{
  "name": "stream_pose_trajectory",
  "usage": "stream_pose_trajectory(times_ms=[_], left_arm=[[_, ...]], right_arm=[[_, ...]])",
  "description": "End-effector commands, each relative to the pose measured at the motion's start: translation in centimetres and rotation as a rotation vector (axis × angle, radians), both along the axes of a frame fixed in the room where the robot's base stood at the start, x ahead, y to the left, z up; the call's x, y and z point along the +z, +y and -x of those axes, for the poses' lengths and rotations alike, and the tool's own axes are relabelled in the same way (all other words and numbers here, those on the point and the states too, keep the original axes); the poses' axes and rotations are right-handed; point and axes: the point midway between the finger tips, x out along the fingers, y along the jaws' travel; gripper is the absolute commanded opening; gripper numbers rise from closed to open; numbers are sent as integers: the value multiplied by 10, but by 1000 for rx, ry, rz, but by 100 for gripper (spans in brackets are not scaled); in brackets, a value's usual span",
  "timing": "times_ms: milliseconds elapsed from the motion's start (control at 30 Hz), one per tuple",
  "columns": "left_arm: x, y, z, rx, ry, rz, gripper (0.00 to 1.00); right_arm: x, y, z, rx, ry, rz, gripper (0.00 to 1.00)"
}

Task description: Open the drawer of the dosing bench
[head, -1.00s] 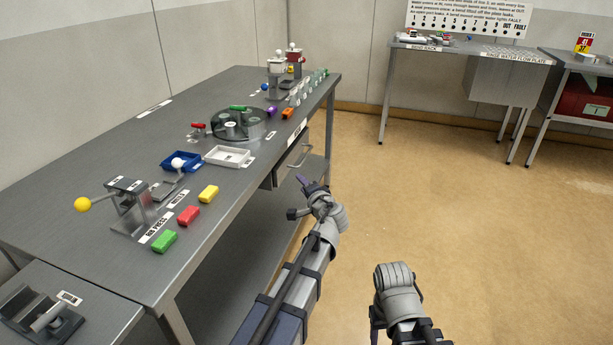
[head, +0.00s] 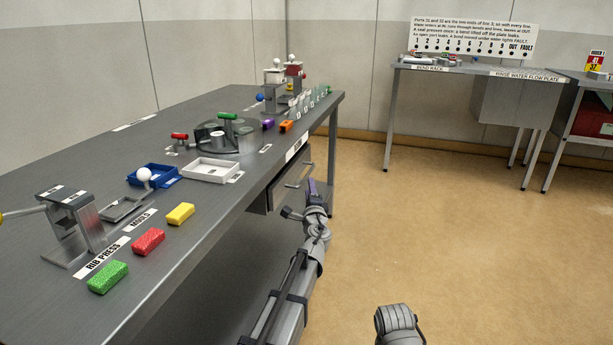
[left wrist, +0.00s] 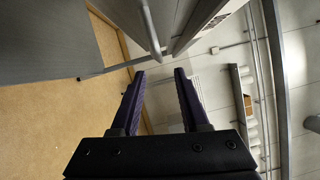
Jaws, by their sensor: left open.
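The dosing bench (head: 215,215) is a long grey metal table on the left of the head view. Its drawer (head: 270,196) sits under the right edge, below a white label, and looks closed. A grey bar handle (head: 299,175) stands out from the drawer front. My left gripper (head: 314,187) is open, with purple fingers, close by the handle. In the left wrist view the fingers (left wrist: 159,72) are apart and empty. The handle bar (left wrist: 150,30) shows just beyond the fingertips, roughly in line with the gap; contact is not visible. My right gripper is out of view.
On the bench stand a rib press (head: 72,225), coloured blocks (head: 148,241), a blue tray (head: 160,178), a white tray (head: 205,171) and a round device (head: 215,137). The floor (head: 430,210) to the right is clear. Another table (head: 450,70) stands at the back.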

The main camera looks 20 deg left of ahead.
Motion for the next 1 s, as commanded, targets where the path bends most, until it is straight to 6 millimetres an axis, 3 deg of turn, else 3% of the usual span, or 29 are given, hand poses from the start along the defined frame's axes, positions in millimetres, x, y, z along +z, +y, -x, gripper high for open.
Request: stream_pose_trajectory(times_ms=[467,1000], left_arm=[[-1,3,-10,-5,1,-10,45],[4,26,-74,-5,1,-8,45]], right_arm=[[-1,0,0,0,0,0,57],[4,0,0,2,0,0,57]])
